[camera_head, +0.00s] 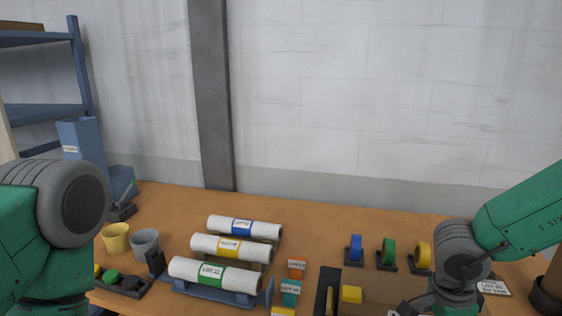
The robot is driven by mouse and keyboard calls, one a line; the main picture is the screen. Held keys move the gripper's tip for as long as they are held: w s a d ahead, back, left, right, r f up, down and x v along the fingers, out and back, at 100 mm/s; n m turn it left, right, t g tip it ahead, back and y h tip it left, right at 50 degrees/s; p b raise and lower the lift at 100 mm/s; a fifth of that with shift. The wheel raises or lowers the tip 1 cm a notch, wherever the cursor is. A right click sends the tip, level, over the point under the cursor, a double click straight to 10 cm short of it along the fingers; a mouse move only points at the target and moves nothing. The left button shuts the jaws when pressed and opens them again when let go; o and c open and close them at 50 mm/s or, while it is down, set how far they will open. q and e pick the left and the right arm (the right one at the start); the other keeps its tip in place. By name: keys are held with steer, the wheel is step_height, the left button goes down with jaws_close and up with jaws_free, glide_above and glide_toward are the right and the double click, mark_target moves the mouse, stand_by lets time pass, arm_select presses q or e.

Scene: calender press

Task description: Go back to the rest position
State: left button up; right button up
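My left arm comes in at the left edge; its green and grey links show, but its gripper is outside the picture. My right arm comes in from the right and bends down at a grey joint. Only a dark part of my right gripper (405,307) shows at the bottom edge, over the wooden table (330,218). Its fingertips are cut off or hidden, so I cannot see whether it holds anything.
White rolls with blue (243,228), yellow (230,248) and green (213,273) bands lie on a blue rack (190,290). Yellow (116,238) and grey (145,243) cups stand left. Blue (355,247), green (388,252) and yellow (422,256) tape rolls stand right.

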steer(key=s+d+f+n+t+h, duration=0.25)
steer(key=s+f+n, duration=0.55)
steer(key=f+n, duration=0.4)
steer(key=s+a+f+n+g+y, duration=0.1)
steer(key=s+a+f+n+y, duration=0.2)
steer(key=s, duration=0.4)
steer(key=s+a+f+n+g+y, duration=0.1)
steer(key=s+f+n, duration=0.35)
steer(key=s, duration=0.35)
step_height(320, 180, down, 10)
steer(key=b, duration=1.2)
steer(key=shift+w+d+f, duration=0.15)
steer(key=shift+w+f, duration=0.05)
steer(key=shift+w, duration=0.2)
